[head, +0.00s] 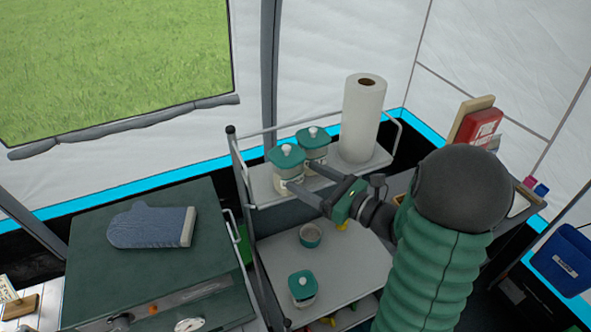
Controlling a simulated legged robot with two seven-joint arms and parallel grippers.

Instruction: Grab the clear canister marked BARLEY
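Two clear canisters with teal lids and white knobs stand side by side on the cart's top shelf: a left one (284,176) and a right one (318,154). A third teal-lidded canister (303,289) stands on the lower shelf. I cannot read a BARLEY label on any of them. My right gripper (302,176) is at the top shelf with its fingers apart. One fingertip overlaps the front of the left canister, the other lies by the gap between the two. I cannot tell whether they touch. My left gripper is not in view.
A paper towel roll (362,118) stands right of the canisters on the top shelf (262,187). A small teal bowl (310,236) sits on the lower shelf. A blue oven mitt (150,226) lies on the green stove lid (100,265). A rail edges the cart.

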